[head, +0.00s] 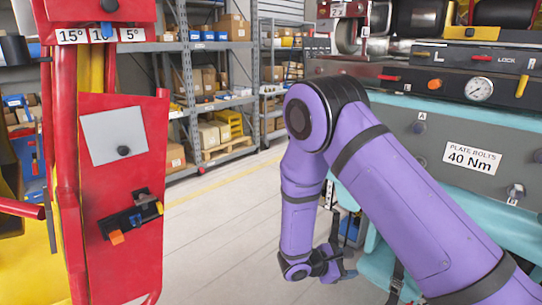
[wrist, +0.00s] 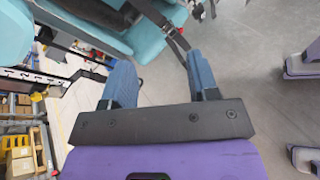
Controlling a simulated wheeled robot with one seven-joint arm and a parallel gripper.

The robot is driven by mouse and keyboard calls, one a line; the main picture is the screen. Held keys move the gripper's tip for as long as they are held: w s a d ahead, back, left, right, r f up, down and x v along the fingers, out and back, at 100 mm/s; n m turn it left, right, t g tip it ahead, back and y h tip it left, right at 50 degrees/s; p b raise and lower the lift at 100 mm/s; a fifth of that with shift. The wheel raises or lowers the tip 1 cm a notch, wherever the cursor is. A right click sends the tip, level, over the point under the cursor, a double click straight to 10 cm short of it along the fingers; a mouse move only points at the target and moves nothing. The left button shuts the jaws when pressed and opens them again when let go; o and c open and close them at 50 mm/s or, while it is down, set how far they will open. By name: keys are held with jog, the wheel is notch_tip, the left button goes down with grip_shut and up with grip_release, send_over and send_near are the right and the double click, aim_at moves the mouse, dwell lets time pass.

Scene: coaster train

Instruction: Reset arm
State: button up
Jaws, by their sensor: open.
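My purple arm reaches across the right half of the head view, bent at the elbow, with its forearm hanging down. My gripper (head: 343,262) is low in the middle of that view, in front of the teal lower part of the coaster train (head: 378,268). In the wrist view my gripper (wrist: 162,85) shows two blue fingers set wide apart with nothing between them. A dark strap with a buckle (wrist: 177,38) hangs from the teal seat (wrist: 150,42) just beyond the fingertips. I cannot tell how far the strap is from them.
A red post with a panel (head: 125,190) stands at the left. The grey console (head: 450,150) with a gauge, knobs and a "40 Nm" label is at the right. Shelves with boxes (head: 205,90) stand at the back. The grey floor (head: 215,230) between is clear.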

jog(key=s+d+r+m+g+y, duration=0.2)
jog(key=s+d+r+m, duration=0.1)
jog(key=r, duration=0.5)
jog(key=s+d+r+m+g+y, duration=0.1)
jog(key=s+d+r+m+y, duration=0.2)
jog(key=r, duration=0.6)
jog(key=s+d+r+m+g+y, duration=0.15)
jog(key=r+m, duration=0.25)
jog(key=r, duration=0.4)
jog(key=s+r+m+t+y, duration=0.2)
jog(key=s+r+m+y, duration=0.1)
jog(key=s+r, duration=0.4)
jog(key=s+d+r+m+t+y, duration=0.1)
jog(key=s+r+m+t+y, duration=0.2)
jog(key=s+r, duration=0.4)
jog(key=shift+s+d+r+m+y, duration=0.15)
jog(key=shift+s+r+m+y, duration=0.35)
jog(key=shift+s, duration=2.15)
jog(key=shift+f+t, duration=0.15)
jog(key=shift+t, duration=0.1)
